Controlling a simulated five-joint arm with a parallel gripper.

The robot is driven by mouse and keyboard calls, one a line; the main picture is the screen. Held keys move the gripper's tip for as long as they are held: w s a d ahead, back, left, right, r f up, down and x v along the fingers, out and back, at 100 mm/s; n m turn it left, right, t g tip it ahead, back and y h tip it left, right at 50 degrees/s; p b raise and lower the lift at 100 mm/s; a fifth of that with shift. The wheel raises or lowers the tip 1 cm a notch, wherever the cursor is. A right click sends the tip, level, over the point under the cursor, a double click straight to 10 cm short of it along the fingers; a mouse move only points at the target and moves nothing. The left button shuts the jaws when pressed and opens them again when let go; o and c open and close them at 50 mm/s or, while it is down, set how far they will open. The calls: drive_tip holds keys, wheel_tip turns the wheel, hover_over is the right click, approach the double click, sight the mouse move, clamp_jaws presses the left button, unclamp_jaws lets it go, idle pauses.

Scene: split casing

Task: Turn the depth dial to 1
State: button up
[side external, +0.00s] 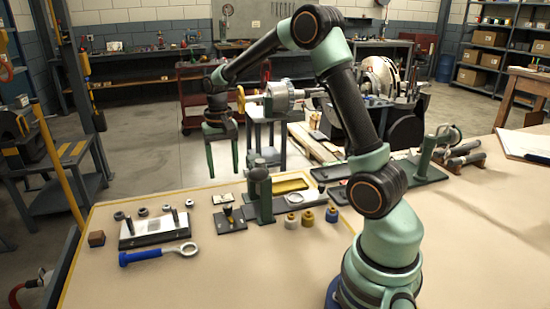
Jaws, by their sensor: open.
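My gripper (223,174) hangs above the far edge of the bench, pointing down. Its two green fingers are apart with nothing between them. I cannot make out a numbered depth dial, nor tell which part it is. A green upright fixture (260,188) stands on the bench, to the right of and nearer than my gripper. No markings are legible on either. My gripper touches neither of them.
A metal block with two dark pins (155,229), a blue-handled ring tool (158,254) and several small rings lie at left. Yellow and blue cylinders (307,219) stand right of the fixture. A green clamp fixture (425,167) stands far right. The front left bench is clear.

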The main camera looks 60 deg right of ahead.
sight(227, 206)
drive_tip(key=shift+n, duration=0.5)
wheel_tip(227, 206, down, 12)
drive_tip(key=shift+f, duration=0.1)
